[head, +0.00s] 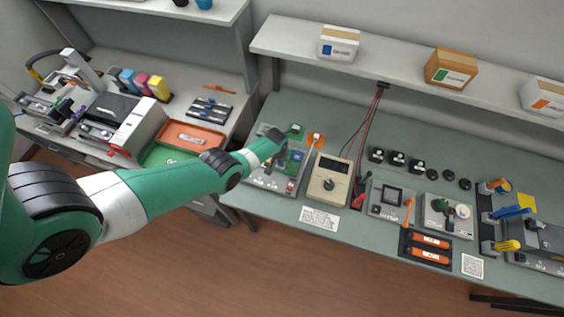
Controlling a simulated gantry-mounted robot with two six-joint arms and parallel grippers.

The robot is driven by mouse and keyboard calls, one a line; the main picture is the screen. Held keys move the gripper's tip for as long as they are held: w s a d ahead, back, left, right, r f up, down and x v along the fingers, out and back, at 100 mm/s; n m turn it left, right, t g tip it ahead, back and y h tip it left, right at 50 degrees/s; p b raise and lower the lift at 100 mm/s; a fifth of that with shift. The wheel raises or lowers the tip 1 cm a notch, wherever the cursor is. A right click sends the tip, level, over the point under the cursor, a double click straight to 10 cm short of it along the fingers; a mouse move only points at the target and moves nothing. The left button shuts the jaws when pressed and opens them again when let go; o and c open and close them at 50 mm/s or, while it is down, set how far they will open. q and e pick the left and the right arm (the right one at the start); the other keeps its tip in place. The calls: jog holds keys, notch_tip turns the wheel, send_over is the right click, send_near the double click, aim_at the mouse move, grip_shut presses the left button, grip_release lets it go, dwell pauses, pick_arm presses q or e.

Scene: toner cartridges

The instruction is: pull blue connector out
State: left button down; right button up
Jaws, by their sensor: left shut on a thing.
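A grey test board (262,181) lies at the left end of the green bench, with small green, blue and red parts on it. A small blue part (296,157), which looks like the blue connector, shows on the board just right of my left gripper. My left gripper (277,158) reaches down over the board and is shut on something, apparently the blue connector. The gripper and wrist hide much of the grip, so I cannot tell how far the connector sits in its socket. My right gripper is not in view.
A beige multimeter (327,186) stands close right of the board, with red and black leads behind it. An orange-handled tool (314,140) lies at the board's back right. A white label card (319,218) lies in front. A shelf (395,70) with boxes runs above the bench's back.

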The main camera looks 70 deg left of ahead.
aim_at(281, 162)
pick_arm(q)
jog(key=shift+r+p, duration=2.4)
jog(key=shift+r, duration=0.1)
dwell(0.5)
notch_tip(281, 162, up, 4)
jog(key=p, duration=0.4)
jog(key=shift+f, duration=0.1)
jog(key=shift+s, duration=0.1)
